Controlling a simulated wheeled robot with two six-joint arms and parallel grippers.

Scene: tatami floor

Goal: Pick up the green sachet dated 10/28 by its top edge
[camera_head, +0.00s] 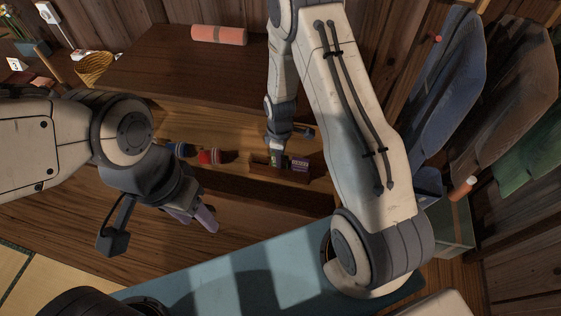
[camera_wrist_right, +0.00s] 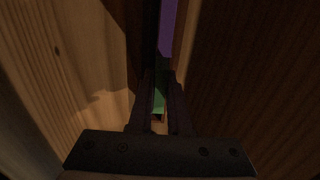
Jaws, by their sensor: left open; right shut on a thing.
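A small wooden box (camera_head: 290,177) stands in the open drawer (camera_head: 230,168), with a green sachet (camera_head: 275,160) and a purple sachet (camera_head: 299,164) at its top. My right gripper (camera_head: 277,152) points down at the green sachet and is shut on it. In the right wrist view, my right gripper's fingers (camera_wrist_right: 160,95) are close together with the green sachet (camera_wrist_right: 158,98) between them. The purple sachet (camera_wrist_right: 168,28) shows beyond, between wooden walls. No date is readable. My left gripper (camera_head: 197,219) is open and empty over the wood in front of the drawer.
A red bundle (camera_head: 212,157) and a blue one (camera_head: 182,150) lie left of the box in the drawer. A pink roll (camera_head: 218,35) lies on the wooden top behind. Dark garments (camera_head: 450,80) hang at the right.

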